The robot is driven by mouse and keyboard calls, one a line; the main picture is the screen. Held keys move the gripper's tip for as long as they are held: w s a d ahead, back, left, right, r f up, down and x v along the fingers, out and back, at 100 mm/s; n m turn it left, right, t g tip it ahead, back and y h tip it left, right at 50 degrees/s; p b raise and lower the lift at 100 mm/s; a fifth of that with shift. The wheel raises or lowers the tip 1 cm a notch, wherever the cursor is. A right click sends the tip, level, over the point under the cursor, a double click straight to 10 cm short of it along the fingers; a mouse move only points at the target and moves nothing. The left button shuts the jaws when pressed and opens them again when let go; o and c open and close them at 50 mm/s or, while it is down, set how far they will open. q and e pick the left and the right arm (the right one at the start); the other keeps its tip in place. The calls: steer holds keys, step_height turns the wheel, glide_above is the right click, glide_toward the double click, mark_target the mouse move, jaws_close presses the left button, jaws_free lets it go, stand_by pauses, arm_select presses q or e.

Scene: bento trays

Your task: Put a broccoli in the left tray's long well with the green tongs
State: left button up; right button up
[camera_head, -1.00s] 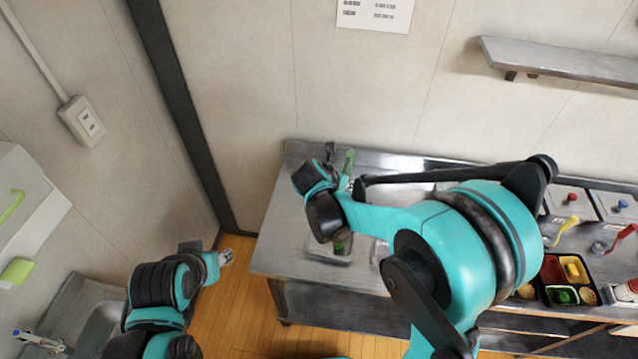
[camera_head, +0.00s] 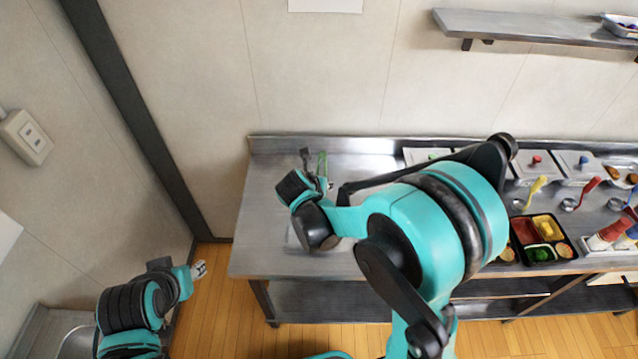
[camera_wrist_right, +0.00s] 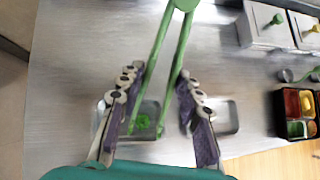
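My right gripper (camera_wrist_right: 158,105) is shut on the green tongs (camera_wrist_right: 160,55), its fingers against both tong arms. The tongs also show behind the gripper in the head view (camera_head: 322,163). In the right wrist view, green broccoli (camera_wrist_right: 142,121) shows near the tong tips, over the left metal tray (camera_wrist_right: 102,106); whether it is held or lies in the tray I cannot tell. A second metal tray (camera_wrist_right: 234,116) lies to the right. In the head view my right arm mostly hides these trays. My left gripper (camera_head: 199,269) is low at left, off the counter; its opening is unclear.
The steel counter (camera_head: 262,205) is bare at its left end. A shelf (camera_head: 540,27) hangs above; a sink is lower left.

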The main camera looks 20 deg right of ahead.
steer(key=shift+f, duration=0.1)
steer(key=shift+f+b, duration=1.65)
steer(key=shift+b, duration=0.05)
step_height(320, 180, down, 4)
steer(key=b, duration=0.3)
steer(key=shift+r, duration=0.25)
jaws_close()
steer(key=shift+r, duration=0.1)
